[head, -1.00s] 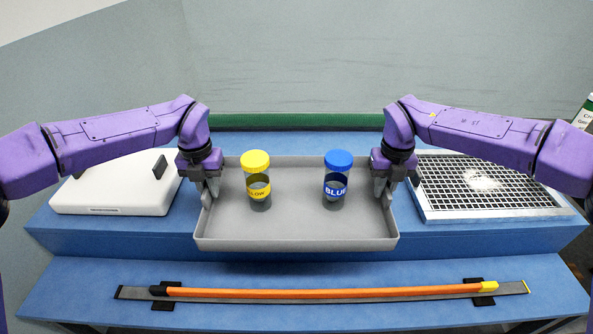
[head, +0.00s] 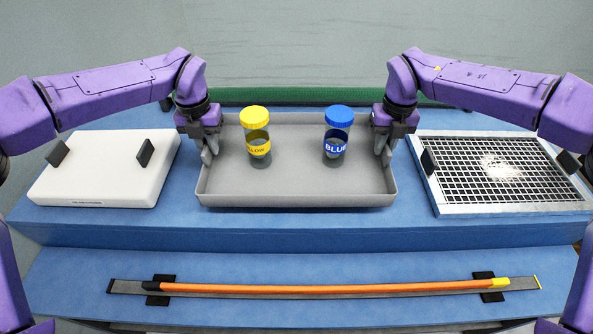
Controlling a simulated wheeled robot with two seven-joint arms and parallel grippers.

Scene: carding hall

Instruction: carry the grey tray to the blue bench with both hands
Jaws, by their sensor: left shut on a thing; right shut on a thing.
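The grey tray (head: 296,201) is level over the blue bench (head: 300,229), between a white box and a wire grid; I cannot tell whether it touches the bench top. My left gripper (head: 210,147) is shut on the tray's left wall. My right gripper (head: 385,146) is shut on its right wall. Inside the tray, a jar with a yellow lid (head: 254,116) and a jar with a blue lid (head: 339,116) both stand upright. The fingertips are partly hidden against the walls.
The white box (head: 105,180) with two black handles lies left of the tray. The framed wire grid (head: 500,208) with white fluff lies right of it. An orange rod (head: 320,290) lies on a lower front ledge. A green strip (head: 300,96) runs behind the bench.

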